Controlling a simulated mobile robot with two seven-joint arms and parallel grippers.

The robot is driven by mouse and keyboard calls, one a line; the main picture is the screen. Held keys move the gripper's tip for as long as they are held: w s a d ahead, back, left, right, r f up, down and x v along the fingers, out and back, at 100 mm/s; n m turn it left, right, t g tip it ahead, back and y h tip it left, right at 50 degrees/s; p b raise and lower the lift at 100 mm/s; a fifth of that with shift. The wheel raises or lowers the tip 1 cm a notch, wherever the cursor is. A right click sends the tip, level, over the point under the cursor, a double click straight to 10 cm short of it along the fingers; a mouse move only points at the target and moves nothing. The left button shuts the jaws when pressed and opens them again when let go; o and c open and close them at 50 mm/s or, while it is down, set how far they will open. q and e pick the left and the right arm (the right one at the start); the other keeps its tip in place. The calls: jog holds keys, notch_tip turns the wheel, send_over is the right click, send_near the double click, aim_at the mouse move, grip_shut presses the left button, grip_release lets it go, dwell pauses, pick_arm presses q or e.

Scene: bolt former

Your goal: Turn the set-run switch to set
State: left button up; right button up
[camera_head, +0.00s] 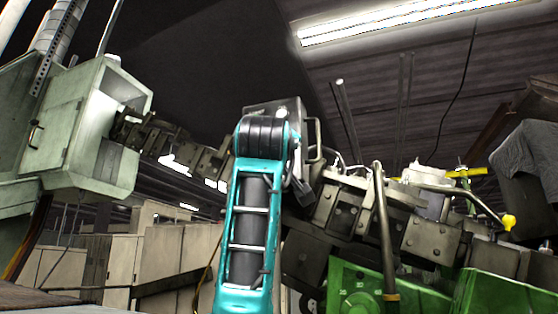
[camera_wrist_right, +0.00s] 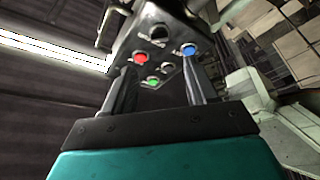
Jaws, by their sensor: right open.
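A dark grey control box (camera_wrist_right: 150,20) fills the upper middle of the right wrist view. Its face carries a black knob (camera_wrist_right: 159,33), a red button (camera_wrist_right: 140,57), a blue control (camera_wrist_right: 189,48), a green button (camera_wrist_right: 153,80) and a grey control (camera_wrist_right: 167,67). No label is legible, so I cannot tell which is the set-run switch. My right gripper (camera_wrist_right: 160,64) is open and empty, its fingers spread toward the controls; contact cannot be told. In the head view, my teal right arm mostly hides the grey control box (camera_head: 272,107). My left gripper is not in view.
A green machine (camera_head: 345,285) with heavy metal linkages stands right of my arm. A bent metal bar (camera_head: 381,225) and a yellow-knobbed lever (camera_head: 509,221) stick out there. A pale green cabinet (camera_head: 65,125) is at left, with beige cabinets (camera_head: 150,255) lower down.

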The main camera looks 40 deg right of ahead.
jog(key=p+x, duration=0.3)
jog(key=x, duration=0.7)
jog(key=shift+d, duration=0.1)
jog(key=c, duration=0.4)
jog(key=shift+f, duration=0.1)
jog(key=c, duration=0.7)
